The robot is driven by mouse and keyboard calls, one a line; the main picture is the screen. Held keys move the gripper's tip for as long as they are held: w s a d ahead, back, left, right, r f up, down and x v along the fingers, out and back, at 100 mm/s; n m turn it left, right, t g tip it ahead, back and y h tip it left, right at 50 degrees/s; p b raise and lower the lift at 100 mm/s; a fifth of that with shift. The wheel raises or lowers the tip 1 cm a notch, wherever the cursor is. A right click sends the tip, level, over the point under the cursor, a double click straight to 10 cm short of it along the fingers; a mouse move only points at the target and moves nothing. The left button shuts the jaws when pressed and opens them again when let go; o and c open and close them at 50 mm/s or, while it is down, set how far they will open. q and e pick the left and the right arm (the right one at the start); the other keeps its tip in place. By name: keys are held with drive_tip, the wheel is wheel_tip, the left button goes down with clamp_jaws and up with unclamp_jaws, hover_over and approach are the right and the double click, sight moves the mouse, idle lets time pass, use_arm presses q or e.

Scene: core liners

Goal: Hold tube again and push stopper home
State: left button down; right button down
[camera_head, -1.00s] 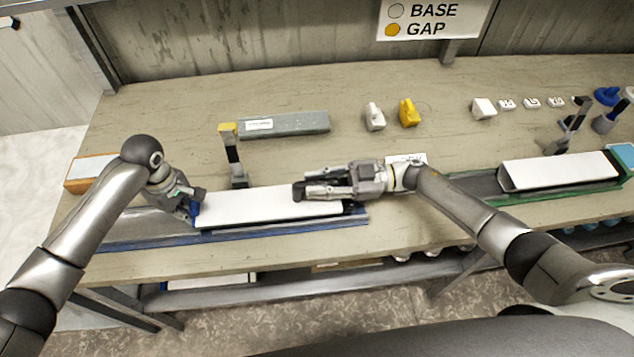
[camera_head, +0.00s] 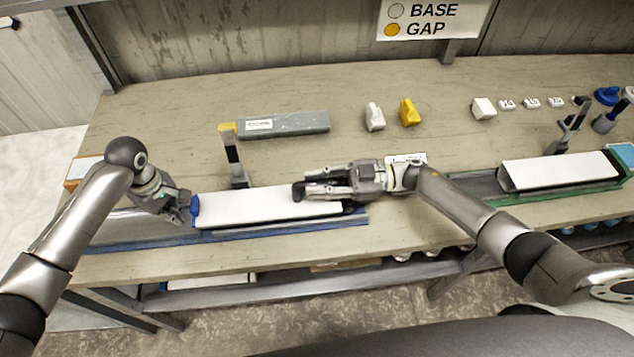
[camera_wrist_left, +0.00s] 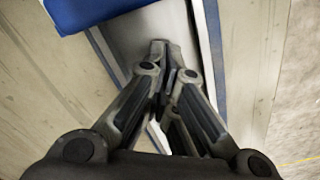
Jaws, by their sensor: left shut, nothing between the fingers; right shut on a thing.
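The white tube (camera_head: 255,207) lies in the blue-edged rail (camera_head: 290,231) on the bench. A blue stopper (camera_head: 195,211) sits at the tube's left end; its blue face also shows at the top of the left wrist view (camera_wrist_left: 95,10). I cannot tell how deep it sits. My left gripper (camera_head: 181,217) is shut and empty, just left of the stopper and apart from it; its closed fingertips (camera_wrist_left: 160,48) are over the rail. My right gripper (camera_head: 300,192) is shut on the tube, from above near its right half.
A grey box (camera_head: 285,124) and a yellow-topped post (camera_head: 232,155) stand behind the tube. A white block (camera_head: 375,117) and a yellow block (camera_head: 408,112) stand further right. A second white tube (camera_head: 560,170) lies in a green-edged rail at the right.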

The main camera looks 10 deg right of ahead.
use_arm(q)
wheel_tip(320, 180, up, 9)
use_arm(e)
drive_tip(key=shift+s+f, duration=0.2)
drive_tip(key=shift+f, duration=0.2)
idle(0.4)
drive_tip(key=c, duration=1.4)
unclamp_jaws()
use_arm(q)
drive_tip(key=shift+s, duration=0.1)
use_arm(e)
drive_tip(key=shift+o, duration=0.7)
drive_tip(key=shift+r, duration=0.1)
drive_tip(key=shift+w+d, duration=0.15)
drive_tip(key=shift+d, duration=0.45)
drive_tip(key=s+d, duration=0.1)
drive_tip(key=d, duration=0.9)
drive_tip(key=shift+d+r, duration=0.2)
drive_tip(key=shift+d, duration=0.2)
drive_tip(key=shift+s, duration=0.15)
